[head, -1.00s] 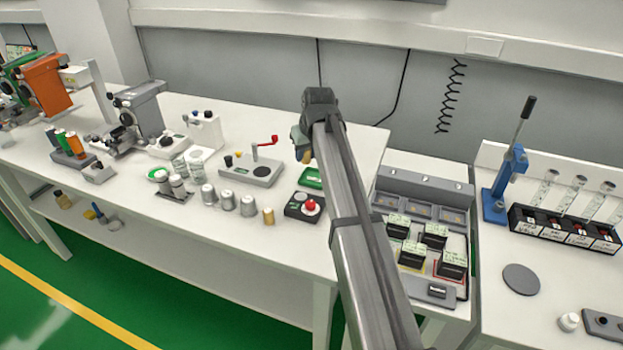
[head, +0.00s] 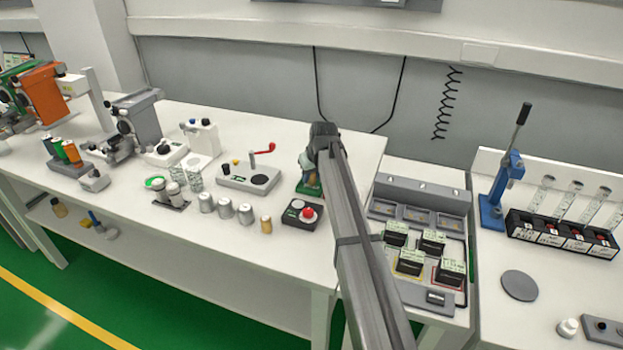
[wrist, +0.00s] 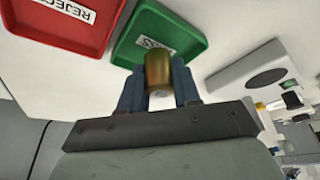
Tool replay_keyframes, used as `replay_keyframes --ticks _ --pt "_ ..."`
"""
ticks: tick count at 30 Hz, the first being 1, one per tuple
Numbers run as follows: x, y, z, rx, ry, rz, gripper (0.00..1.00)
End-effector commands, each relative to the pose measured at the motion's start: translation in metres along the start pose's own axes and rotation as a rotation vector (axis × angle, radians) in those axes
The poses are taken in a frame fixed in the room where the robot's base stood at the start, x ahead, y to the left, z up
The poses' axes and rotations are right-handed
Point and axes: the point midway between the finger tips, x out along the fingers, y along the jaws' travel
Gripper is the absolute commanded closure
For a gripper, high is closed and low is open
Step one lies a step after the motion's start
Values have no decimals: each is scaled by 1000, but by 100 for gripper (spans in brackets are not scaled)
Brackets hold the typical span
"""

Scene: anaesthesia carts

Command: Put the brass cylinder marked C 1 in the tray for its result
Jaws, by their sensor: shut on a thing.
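My gripper (wrist: 159,88) is shut on a brass cylinder (wrist: 158,68) in the wrist view, one finger on each side of it. No mark can be read on the cylinder. A green tray (wrist: 193,39) lies just beyond it, its label partly hidden and ending in "SS". The cylinder overlaps the tray's near edge in the picture; I cannot tell whether it touches the tray. A red tray (wrist: 75,38) labelled REJECT is to the left. In the head view my gripper (head: 306,176) is low over the green tray (head: 310,191); the red tray is not visible there.
A box with a red button (head: 308,212) stands in front of the green tray. A grey tester with a red lever (head: 250,178) is to its left. Several silver cylinders (head: 225,208) and another brass cylinder (head: 266,225) stand near the bench's front.

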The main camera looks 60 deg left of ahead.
Motion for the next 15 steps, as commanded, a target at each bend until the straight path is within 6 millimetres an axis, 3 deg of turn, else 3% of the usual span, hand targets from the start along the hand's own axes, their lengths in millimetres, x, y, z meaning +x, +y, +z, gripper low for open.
replay_keyframes --ticks 4,15 --pt "13 0 5 0 1 0 100" --pt "15 0 6 0 1 0 100"
